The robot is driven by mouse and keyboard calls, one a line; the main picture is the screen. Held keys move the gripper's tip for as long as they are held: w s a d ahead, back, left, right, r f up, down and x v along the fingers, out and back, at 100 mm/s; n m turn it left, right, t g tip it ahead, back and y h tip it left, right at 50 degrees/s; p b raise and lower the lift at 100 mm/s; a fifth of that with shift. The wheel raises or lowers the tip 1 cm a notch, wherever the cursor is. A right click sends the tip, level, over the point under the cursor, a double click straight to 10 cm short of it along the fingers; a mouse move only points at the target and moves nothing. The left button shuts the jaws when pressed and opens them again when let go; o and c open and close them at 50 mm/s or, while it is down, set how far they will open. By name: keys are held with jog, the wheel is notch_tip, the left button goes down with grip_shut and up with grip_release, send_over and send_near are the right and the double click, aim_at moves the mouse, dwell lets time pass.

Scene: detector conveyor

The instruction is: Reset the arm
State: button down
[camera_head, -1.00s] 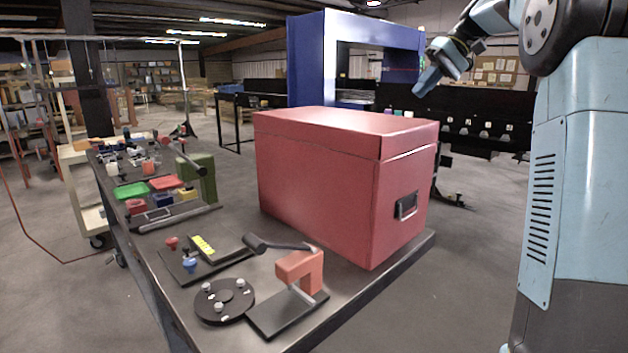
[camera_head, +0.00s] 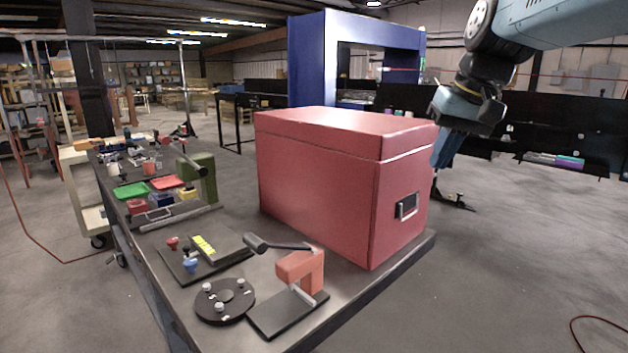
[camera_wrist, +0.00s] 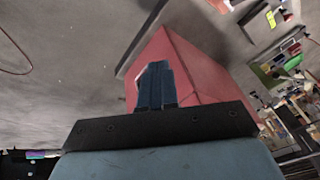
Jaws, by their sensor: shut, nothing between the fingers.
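My gripper (camera_head: 444,150) hangs from my arm at the upper right of the head view, pointing down beside the right rear edge of the red box. In the wrist view my gripper (camera_wrist: 155,72) shows its two blue fingers together, with nothing between them.
The dark table (camera_head: 345,335) holds an orange clamp-like fixture (camera_head: 300,270), a round black disc (camera_head: 225,300), a green press (camera_head: 200,178) and small coloured trays. A blue detector arch (camera_head: 312,60) and black conveyor (camera_head: 600,140) stand behind.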

jog(key=s+d+f+t+h, duration=0.1)
jog(key=s+f+t+h, duration=0.1)
jog(key=s+f, duration=0.8)
jog(key=shift+s+d+f, duration=0.15)
jog(key=shift+s+f, duration=0.25)
jog(key=shift+s, duration=0.25)
